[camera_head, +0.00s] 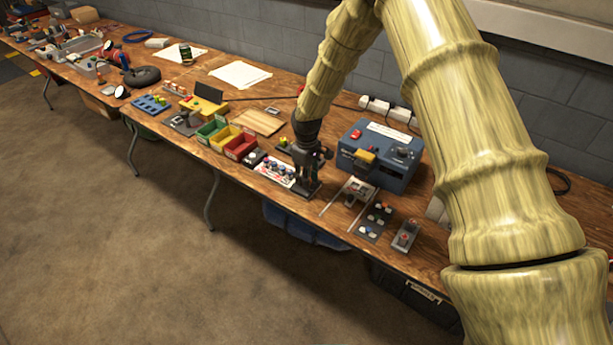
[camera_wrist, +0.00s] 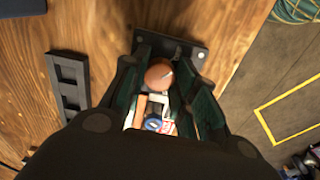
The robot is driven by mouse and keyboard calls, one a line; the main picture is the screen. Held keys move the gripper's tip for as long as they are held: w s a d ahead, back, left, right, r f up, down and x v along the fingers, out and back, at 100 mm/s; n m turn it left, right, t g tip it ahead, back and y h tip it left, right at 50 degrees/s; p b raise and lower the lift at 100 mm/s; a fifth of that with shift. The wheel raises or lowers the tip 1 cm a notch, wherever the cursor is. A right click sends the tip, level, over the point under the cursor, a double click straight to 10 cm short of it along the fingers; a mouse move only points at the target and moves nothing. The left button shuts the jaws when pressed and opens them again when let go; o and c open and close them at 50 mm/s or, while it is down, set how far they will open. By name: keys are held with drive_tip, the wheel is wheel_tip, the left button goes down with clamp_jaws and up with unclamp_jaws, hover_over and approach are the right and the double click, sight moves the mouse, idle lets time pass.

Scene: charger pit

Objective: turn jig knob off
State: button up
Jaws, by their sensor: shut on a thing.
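The jig knob (camera_wrist: 158,75) is a round orange-brown knob with a pale pointer line, seen in the wrist view between my fingers. Beside it is a dark plate (camera_wrist: 185,47) that lies on the wooden bench. My gripper (camera_wrist: 165,78) is shut on the knob, with one finger on each side. In the head view my gripper (camera_head: 311,167) points down at a small dark base (camera_head: 304,191) near the bench's front edge; the knob is hidden there. A white piece and a blue round piece show between my fingers, partly covered, and I cannot tell what they are.
A blue box (camera_head: 383,157) stands right of my gripper. A white panel with coloured buttons (camera_head: 274,170) lies to the left, beside a red bin (camera_head: 240,147). A dark plate with small coloured parts (camera_head: 375,218) and a grey box with red buttons (camera_head: 405,236) lie front right.

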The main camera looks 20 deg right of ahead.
drive_tip(key=shift+n, duration=1.2)
drive_tip(key=shift+d, duration=0.1)
drive_tip(key=o, duration=0.8)
drive_tip(key=shift+c, duration=0.2)
wheel_tip(320, 180, up, 12)
